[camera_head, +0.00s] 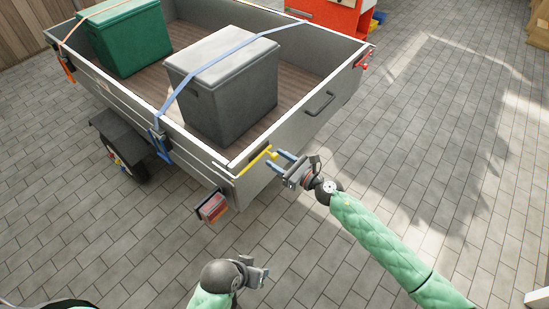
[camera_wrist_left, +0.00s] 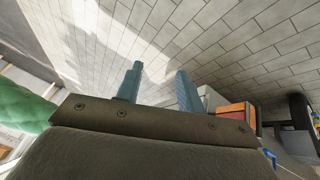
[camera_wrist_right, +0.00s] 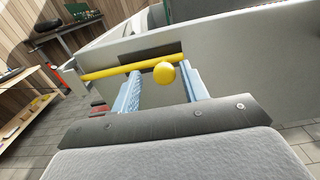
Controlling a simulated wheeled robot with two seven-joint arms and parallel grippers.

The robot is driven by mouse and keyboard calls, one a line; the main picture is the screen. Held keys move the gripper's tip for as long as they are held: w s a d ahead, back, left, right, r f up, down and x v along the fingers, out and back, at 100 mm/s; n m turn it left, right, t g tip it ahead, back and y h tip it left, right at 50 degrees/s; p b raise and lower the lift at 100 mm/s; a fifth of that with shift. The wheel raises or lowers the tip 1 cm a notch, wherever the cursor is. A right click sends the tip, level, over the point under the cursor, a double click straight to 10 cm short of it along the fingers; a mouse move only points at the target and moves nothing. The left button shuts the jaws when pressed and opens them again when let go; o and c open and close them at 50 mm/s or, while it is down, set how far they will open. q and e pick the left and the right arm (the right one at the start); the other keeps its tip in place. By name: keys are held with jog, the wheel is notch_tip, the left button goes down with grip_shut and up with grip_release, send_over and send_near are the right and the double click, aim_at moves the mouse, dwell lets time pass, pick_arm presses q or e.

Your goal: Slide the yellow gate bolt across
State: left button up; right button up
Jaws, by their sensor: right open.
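The yellow gate bolt (camera_head: 252,162) is a thin rod with a round knob (camera_head: 273,155), at the near corner of the trailer's tailgate. In the right wrist view the rod (camera_wrist_right: 112,69) runs across the grey panel and the yellow knob (camera_wrist_right: 164,73) sits between my fingertips. My right gripper (camera_head: 277,160) is open, its blue fingers either side of the knob; I cannot tell whether either finger touches it. My left gripper (camera_wrist_left: 160,72) is open and empty, pointing at the paving. In the head view my left wrist is low at the bottom centre.
The trailer (camera_head: 287,144) carries a grey box (camera_head: 222,90) and a green box (camera_head: 124,40) under straps. A black handle (camera_head: 319,103) sticks out of the tailgate, and a tail light (camera_head: 212,208) hangs below the corner. The paving (camera_head: 440,130) to the right is clear.

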pick_arm(q)
notch_tip(320, 180, down, 7)
jog(key=b, duration=0.1)
jog(key=shift+w+d, duration=0.4)
jog(key=shift+w, duration=0.05)
pick_arm(e)
jog(key=shift+v, duration=2.8)
